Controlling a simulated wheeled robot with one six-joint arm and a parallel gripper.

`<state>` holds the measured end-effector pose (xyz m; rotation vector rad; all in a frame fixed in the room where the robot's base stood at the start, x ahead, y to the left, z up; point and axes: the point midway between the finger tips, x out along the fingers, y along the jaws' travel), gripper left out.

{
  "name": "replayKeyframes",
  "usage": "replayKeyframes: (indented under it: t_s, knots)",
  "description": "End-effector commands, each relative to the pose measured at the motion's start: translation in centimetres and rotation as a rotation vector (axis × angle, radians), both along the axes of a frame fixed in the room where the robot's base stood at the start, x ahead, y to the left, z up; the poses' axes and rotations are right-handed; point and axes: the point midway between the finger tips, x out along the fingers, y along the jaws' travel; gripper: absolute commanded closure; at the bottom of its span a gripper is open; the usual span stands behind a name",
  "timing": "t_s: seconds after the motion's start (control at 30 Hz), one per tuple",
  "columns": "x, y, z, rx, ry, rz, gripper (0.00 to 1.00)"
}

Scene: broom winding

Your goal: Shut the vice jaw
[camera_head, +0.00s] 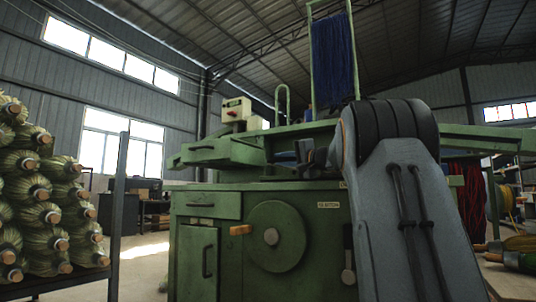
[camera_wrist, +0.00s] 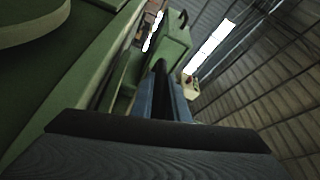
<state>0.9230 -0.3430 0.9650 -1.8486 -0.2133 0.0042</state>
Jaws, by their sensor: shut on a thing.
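My gripper (camera_wrist: 161,92) shows in the wrist view as two blue-grey fingers with a dark bar (camera_wrist: 160,74) between them. It is shut on this bar. In the head view, a small dark and bluish part (camera_head: 305,152) sits on top of the green machine (camera_head: 210,238), just left of my arm. I cannot tell there which part is gripper and which is vice. The vice jaw is not clearly seen, and my arm hides part of the machine top. The wide dark part across the bottom of the wrist view hides what lies below.
The machine front has a round green wheel (camera_head: 290,250) with an orange handle (camera_head: 240,230). Blue bristles (camera_head: 333,60) hang in a frame above. Red strands (camera_head: 472,205) hang at right. Floor shows at left.

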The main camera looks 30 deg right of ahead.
Motion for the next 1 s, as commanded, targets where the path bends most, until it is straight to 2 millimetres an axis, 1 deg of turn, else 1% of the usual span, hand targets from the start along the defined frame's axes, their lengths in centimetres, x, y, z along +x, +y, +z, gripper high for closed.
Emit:
replayKeyframes:
  t_s: [0.03, 0.13, 0.23, 0.53, 0.57, 0.6, 0.67, 0.9, 1.0]
  knots:
    - [0.0, -1.0, -0.3, -0.001, 0.000, -0.017, 1.00]
    - [0.0, -1.7, -0.6, -0.001, 0.000, -0.024, 1.00]
    - [0.1, -2.0, -0.8, -0.001, 0.001, -0.027, 1.00]
    - [0.1, -2.0, -1.2, 0.000, 0.008, -0.025, 1.00]
    - [0.1, -2.0, -1.2, 0.000, 0.008, -0.025, 0.84]
    - [0.1, -2.0, -1.2, 0.001, 0.008, -0.025, 0.78]
    - [0.1, -2.0, -1.2, 0.000, 0.008, -0.024, 0.68]
    - [0.2, -1.7, -0.9, 0.000, 0.003, -0.022, 0.68]
    - [-0.2, -1.8, -0.8, 0.000, 0.003, -0.023, 0.68]
